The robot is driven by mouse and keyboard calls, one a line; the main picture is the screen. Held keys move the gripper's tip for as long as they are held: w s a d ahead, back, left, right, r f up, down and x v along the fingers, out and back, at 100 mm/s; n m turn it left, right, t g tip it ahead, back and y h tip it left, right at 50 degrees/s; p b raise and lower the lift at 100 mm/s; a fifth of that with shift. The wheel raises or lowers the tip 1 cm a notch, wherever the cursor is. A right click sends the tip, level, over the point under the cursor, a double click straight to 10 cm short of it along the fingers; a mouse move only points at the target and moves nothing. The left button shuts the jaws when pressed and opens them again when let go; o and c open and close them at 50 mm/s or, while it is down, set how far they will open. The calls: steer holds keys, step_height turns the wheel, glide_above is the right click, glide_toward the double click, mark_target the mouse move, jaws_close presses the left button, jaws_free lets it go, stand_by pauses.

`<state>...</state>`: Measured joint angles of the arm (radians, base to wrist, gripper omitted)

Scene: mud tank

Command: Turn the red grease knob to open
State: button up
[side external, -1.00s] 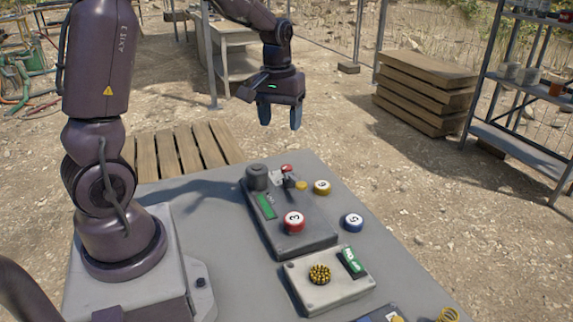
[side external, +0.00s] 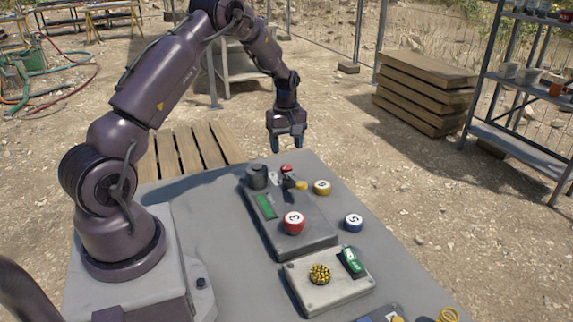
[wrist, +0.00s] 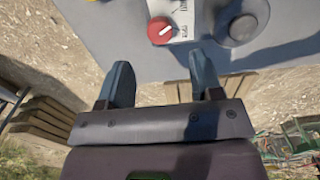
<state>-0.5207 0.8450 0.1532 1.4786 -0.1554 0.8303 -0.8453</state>
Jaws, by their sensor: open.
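The red knob (wrist: 160,30) has a white pointer line and sits on a white labelled plate (wrist: 182,20) at the top of the wrist view. In the side external view the red knob (side external: 286,168) is small, at the far end of the grey table, partly hidden behind other parts. My gripper (side external: 287,147) points down, open and empty, above and beyond the table's far edge, apart from the knob. In the wrist view my gripper (wrist: 160,65) has its two blue fingers spread below the knob in the picture, with nothing between them.
A dark round cylinder (side external: 256,177) stands close beside the knob; it also shows in the wrist view (wrist: 243,28).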

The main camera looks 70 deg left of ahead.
mark_target(287, 167)
step_height(287, 167, down, 7)
steer(key=shift+r, duration=0.1)
stand_by(0.3)
steer(key=c, duration=0.9)
